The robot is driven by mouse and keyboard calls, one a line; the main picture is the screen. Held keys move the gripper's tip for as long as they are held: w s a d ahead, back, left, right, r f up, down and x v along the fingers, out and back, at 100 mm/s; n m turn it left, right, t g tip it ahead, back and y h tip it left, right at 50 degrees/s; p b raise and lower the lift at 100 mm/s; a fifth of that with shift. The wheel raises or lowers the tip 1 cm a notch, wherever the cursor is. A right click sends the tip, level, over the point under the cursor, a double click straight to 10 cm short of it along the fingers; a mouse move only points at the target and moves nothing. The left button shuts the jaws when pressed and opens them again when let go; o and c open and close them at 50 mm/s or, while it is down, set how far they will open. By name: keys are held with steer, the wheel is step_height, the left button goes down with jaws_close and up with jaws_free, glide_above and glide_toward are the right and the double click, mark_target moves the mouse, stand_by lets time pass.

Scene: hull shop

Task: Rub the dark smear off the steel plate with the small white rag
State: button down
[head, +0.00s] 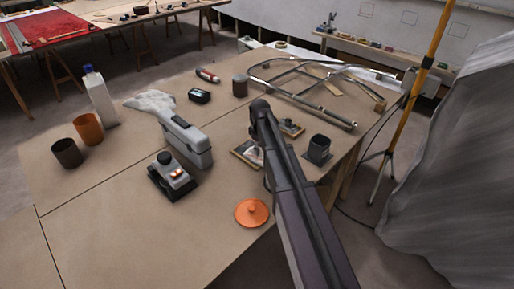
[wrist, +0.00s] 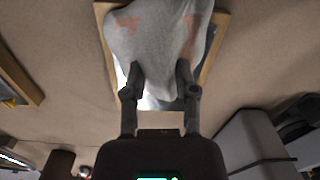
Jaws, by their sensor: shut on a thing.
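My gripper (wrist: 160,78) is shut on a whitish-grey rag with faint reddish stains (wrist: 158,35) in the wrist view. The rag spreads over most of the steel plate, whose bright surface shows between the fingers (wrist: 152,101). The plate has a light wooden border. I cannot tell whether the rag presses on the plate or hangs just above it. No dark smear can be made out; the rag and fingers cover much of the plate. In the head view, my arm hides the gripper and part of the plate (head: 241,156).
A grey handheld tool (head: 186,138) and a black device with orange parts (head: 171,178) lie left of the plate. The front-left tabletop is clear.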

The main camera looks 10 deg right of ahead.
mark_target(244, 145)
steer(key=shift+s+d, duration=0.65)
steer(key=shift+s, duration=0.3)
stand_by(0.3)
steer(key=shift+w+a, duration=0.55)
steer(key=shift+w, duration=0.25)
steer(key=shift+w+a, duration=0.55)
steer(key=shift+w, duration=0.25)
steer(key=shift+w, duration=0.15)
steer(key=shift+w+a, duration=1.1)
steer(key=shift+w, duration=0.25)
steer(key=shift+w, duration=0.1)
steer(key=shift+w+a, duration=0.55)
steer(key=shift+w, duration=0.2)
steer(key=shift+w+a, duration=0.5)
steer(key=shift+w, duration=0.25)
